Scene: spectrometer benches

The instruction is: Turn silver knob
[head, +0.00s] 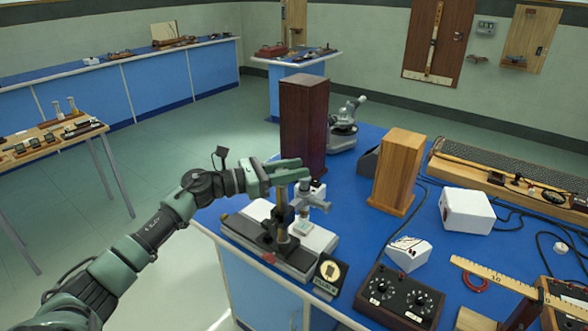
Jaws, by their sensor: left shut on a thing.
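A small optical instrument (281,232) with a dark upright post and a grey-silver side part (311,194) stands on a dark base at the left front corner of the blue bench. My left gripper (287,172) reaches in from the left and is shut at the top of this instrument. The part between its fingers is mostly hidden and looks like the silver knob. My right gripper is not in view.
The blue bench (345,210) also carries a tall dark wooden block (303,125), a microscope (345,125), a lighter wooden block (397,170), white boxes (467,211) and a black dial box (398,297).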

